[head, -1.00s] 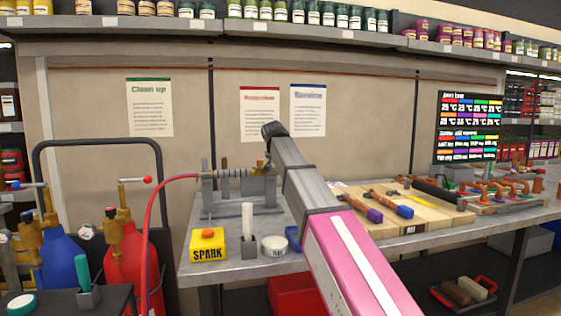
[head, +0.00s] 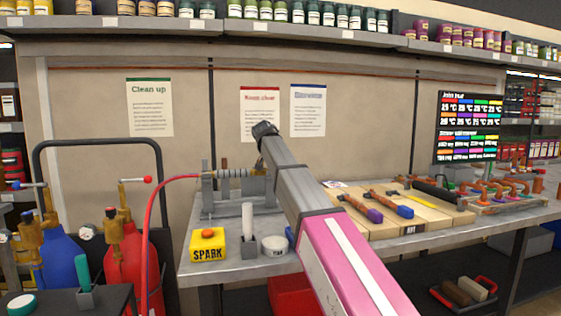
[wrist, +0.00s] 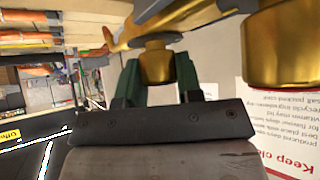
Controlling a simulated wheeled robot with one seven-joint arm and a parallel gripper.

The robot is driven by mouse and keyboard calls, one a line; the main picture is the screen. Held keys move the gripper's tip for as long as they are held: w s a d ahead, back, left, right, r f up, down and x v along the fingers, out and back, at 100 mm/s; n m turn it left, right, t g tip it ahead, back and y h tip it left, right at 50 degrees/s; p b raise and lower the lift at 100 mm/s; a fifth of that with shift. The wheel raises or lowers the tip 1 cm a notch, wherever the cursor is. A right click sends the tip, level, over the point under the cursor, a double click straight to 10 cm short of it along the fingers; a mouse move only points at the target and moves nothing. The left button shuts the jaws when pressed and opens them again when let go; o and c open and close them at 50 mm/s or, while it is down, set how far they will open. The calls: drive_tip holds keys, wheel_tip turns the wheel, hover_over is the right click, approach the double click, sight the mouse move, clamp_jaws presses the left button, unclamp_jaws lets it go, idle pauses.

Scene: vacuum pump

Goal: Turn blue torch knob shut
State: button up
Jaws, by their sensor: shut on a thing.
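A torch lies in a grey stand (head: 210,195) on the bench, with a red hose (head: 150,220) running to its left end. My arm covers the torch's right end in the head view, so my gripper is hidden there. In the wrist view my gripper's green fingers (wrist: 156,82) stand either side of a small brass knob (wrist: 155,64) and are shut on it. A grey disc sits above this knob, below the brass torch body (wrist: 172,14). No blue shows on the knob, so its colour marking cannot be told. A larger brass part (wrist: 280,45) is close on the right.
A yellow SPARK box (head: 208,246), a white cylinder in a grey holder (head: 247,225) and a round tin (head: 275,246) stand at the bench front. A wooden board with tools (head: 410,222) lies right of my arm. Blue (head: 60,262) and red (head: 125,265) gas cylinders stand left.

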drive_tip(key=o, duration=0.9)
drive_tip(key=shift+o, duration=0.2)
drive_tip(key=v, duration=1.1)
drive_tip(key=shift+f, duration=0.1)
